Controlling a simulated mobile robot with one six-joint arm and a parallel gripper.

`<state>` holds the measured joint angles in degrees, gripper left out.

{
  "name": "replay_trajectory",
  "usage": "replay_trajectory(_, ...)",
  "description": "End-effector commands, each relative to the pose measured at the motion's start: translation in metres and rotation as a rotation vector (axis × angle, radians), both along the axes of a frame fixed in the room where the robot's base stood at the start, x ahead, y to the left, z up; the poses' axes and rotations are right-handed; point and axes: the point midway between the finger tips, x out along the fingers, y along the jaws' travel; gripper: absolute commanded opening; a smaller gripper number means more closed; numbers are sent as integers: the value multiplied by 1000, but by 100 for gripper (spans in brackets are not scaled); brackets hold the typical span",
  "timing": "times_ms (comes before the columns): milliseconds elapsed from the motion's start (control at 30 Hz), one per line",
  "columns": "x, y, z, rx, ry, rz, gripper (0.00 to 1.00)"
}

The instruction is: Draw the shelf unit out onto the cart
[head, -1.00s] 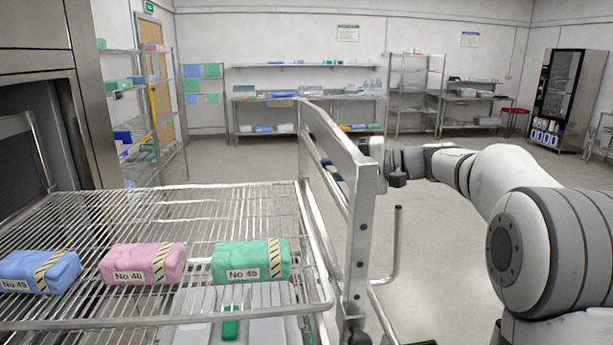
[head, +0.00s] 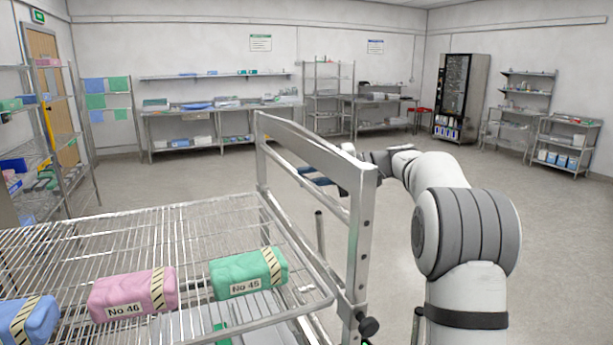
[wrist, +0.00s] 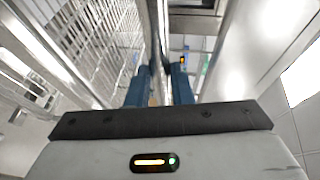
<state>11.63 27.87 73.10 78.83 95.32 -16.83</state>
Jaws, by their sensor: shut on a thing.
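The shelf unit (head: 311,146) is a silver metal frame with a wire rack at the lower left of the head view. Several wrapped packs lie on the rack: a green one (head: 250,272) marked No 45, a pink one (head: 133,294) marked No 46 and part of a blue one (head: 24,320). My gripper (head: 322,178) is at the unit's upright end frame, partly hidden behind it. In the wrist view, the blue fingers of my gripper (wrist: 159,82) are shut on a metal bar of the unit. Thin tubes (head: 319,238) below may belong to the cart; I cannot tell.
A wire rack with supplies (head: 48,150) stands at the left, by a door. Steel benches (head: 225,108), a dark cabinet (head: 460,98) and a small shelf (head: 562,145) line the far walls. The floor (head: 540,230) at the right is clear.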

Motion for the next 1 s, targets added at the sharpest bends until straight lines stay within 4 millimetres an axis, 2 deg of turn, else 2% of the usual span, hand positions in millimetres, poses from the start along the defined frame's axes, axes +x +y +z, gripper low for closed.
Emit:
replay_trajectory(33,0,-1,-12,-12,18,7,0)
replay_trajectory(233,0,0,-12,-12,18,7,0)
replay_trajectory(267,0,0,-12,-11,18,7,22)
replay_trajectory(500,0,0,-9,-11,14,5,41)
replay_trajectory(767,0,-1,-6,-9,9,4,41)
replay_trajectory(867,0,-10,-5,-9,8,3,41)
replay_trajectory(1000,-1,-34,-3,-10,9,1,41)
